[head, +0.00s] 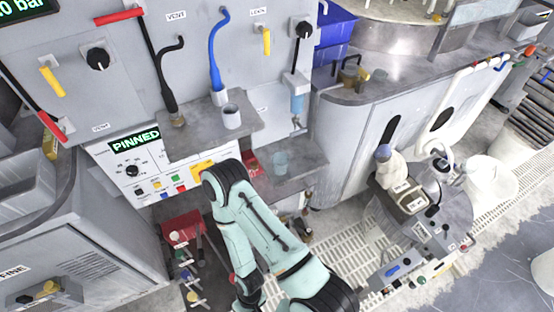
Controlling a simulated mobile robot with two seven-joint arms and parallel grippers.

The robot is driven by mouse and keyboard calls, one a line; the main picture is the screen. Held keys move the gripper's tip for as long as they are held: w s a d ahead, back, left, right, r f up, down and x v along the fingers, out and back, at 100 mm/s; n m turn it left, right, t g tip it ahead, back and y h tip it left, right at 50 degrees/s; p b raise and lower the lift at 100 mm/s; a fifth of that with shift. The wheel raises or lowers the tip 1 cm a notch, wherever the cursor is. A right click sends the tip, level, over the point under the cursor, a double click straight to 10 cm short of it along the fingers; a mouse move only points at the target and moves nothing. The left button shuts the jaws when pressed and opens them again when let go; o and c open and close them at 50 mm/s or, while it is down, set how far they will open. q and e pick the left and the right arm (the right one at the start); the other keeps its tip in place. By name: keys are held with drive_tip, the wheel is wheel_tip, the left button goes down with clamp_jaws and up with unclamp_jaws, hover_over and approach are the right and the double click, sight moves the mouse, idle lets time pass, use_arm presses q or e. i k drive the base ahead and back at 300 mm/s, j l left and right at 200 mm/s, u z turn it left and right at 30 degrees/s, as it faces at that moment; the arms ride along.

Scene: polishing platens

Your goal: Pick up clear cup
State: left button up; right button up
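A small clear, bluish see-through cup (280,162) stands upright on a low grey shelf (297,180) right of the pinned panel. A grey-white cup (231,116) stands on the higher shelf below the blue hose. One of my teal arms comes in from the bottom and bends with its elbow left of and below the clear cup. Its far end runs down to the bottom edge. Neither gripper can be made out. Nothing is seen touching the clear cup.
A black hose (168,85) and a blue hose (215,55) hang above the shelves. A light-blue cylinder (297,108) hangs behind the clear cup. A red box (182,228) is at lower left. A white and grey machine (405,190) stands at right on the floor grating.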

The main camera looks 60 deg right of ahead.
sight(279, 160)
drive_tip(key=l+z, duration=0.2)
drive_tip(key=z, duration=2.05)
drive_tip(key=u, duration=0.7)
drive_tip(key=l+u, duration=0.15)
drive_tip(key=u, duration=0.25)
drive_tip(key=l+u, duration=0.1)
drive_tip(key=u, duration=0.35)
drive_tip(key=l+u, duration=0.15)
drive_tip(key=u, duration=0.25)
